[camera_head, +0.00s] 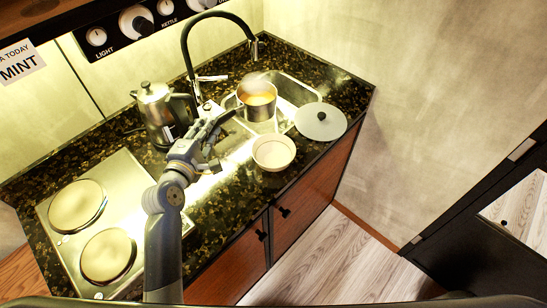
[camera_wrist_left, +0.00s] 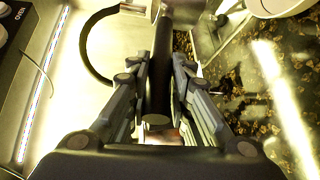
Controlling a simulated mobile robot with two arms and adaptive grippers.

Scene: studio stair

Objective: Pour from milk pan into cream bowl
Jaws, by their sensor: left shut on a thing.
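The milk pan (camera_head: 260,108) is a small metal pan with orange-yellow liquid inside and a faint haze above it. It looks about upright, over the left part of the sink. My left gripper (camera_head: 212,130) is shut on its dark handle, which runs between the fingers in the left wrist view (camera_wrist_left: 160,85). The cream bowl (camera_head: 274,153) stands on the counter just in front of the pan. Its inside looks pale and empty. A pale rim, probably the bowl's (camera_wrist_left: 278,7), shows at the top right of the wrist view. My right gripper is not in view.
A round grey lid (camera_head: 320,123) with a dark knob lies right of the bowl. A black arched tap (camera_head: 185,45) rises behind the sink (camera_head: 294,92). A metal kettle (camera_head: 155,108) stands left of the gripper. A two-plate hob (camera_head: 130,185) is at the left.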

